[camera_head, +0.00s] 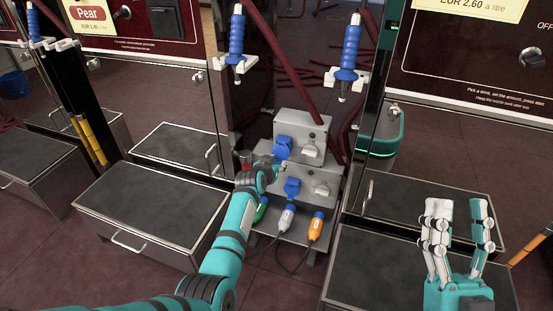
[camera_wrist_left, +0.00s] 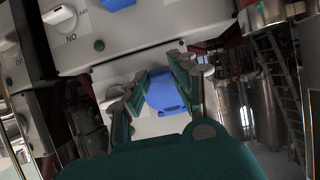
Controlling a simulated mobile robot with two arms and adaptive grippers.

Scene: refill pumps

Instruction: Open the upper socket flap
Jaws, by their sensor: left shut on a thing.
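The upper socket box (camera_head: 312,130) is grey, with a blue socket flap (camera_head: 282,146) on its left and a grey knob to the right. My left gripper (camera_head: 270,164) reaches this flap from the front left. In the left wrist view the picture is upside down, and my left gripper (camera_wrist_left: 160,85) is shut on the blue upper flap (camera_wrist_left: 166,92), with a finger on each side. How far the flap is tilted is hard to tell. My right gripper (camera_head: 460,212) is open and empty at the lower right.
The lower socket box (camera_head: 330,172) has its own blue flap (camera_head: 292,187) and a knob. Green, white (camera_head: 286,220) and orange (camera_head: 316,226) plugs with cables sit below. Blue nozzles (camera_head: 237,40) hang at the pumps. Grey crates (camera_head: 155,211) flank the boxes.

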